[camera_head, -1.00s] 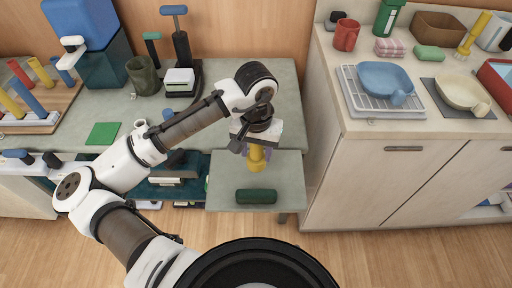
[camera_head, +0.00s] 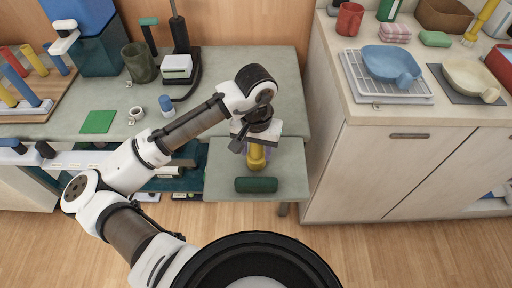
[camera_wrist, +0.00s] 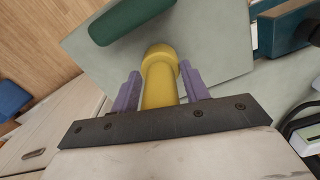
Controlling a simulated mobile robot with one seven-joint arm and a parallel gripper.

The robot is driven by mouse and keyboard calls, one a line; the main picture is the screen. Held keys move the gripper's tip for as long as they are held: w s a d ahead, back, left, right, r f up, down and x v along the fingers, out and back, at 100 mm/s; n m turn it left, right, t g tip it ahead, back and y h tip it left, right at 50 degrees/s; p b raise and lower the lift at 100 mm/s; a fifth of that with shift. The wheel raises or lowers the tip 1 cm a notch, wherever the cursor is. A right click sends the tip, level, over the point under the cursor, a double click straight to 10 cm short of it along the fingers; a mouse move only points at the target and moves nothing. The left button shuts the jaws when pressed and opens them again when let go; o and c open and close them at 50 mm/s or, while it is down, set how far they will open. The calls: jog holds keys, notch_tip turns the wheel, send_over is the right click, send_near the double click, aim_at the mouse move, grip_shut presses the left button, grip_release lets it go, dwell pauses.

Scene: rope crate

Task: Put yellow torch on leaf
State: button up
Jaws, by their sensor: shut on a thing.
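The yellow torch (camera_head: 257,158) is in my gripper (camera_head: 257,146), over the grey-green leaf (camera_head: 222,182) that extends from the front of the workbench. In the wrist view the torch (camera_wrist: 160,95) sits between the two purple fingers of my gripper (camera_wrist: 160,80), which are shut on it. Its wider end points down toward the leaf (camera_wrist: 225,40). I cannot tell whether the torch touches the leaf. A dark green cylinder (camera_head: 256,185) lies on its side on the leaf, just in front of the torch. It also shows in the wrist view (camera_wrist: 130,18).
The workbench (camera_head: 75,125) behind holds a mug (camera_head: 138,62), a blue-capped item (camera_head: 166,106) and a green square (camera_head: 97,122). A counter (camera_head: 360,117) with a drying rack stands right of the leaf. The leaf's left and right sides are bare.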

jog(key=shift+f+b, duration=0.3)
jog(key=shift+f, duration=0.15)
jog(key=o, duration=1.3)
jog(key=shift+c, duration=0.2)
jog(key=shift+r, duration=0.1)
notch_tip(320, 180, up, 14)
jog(key=shift+f+p, duration=0.15)
jog(key=shift+p, duration=0.25)
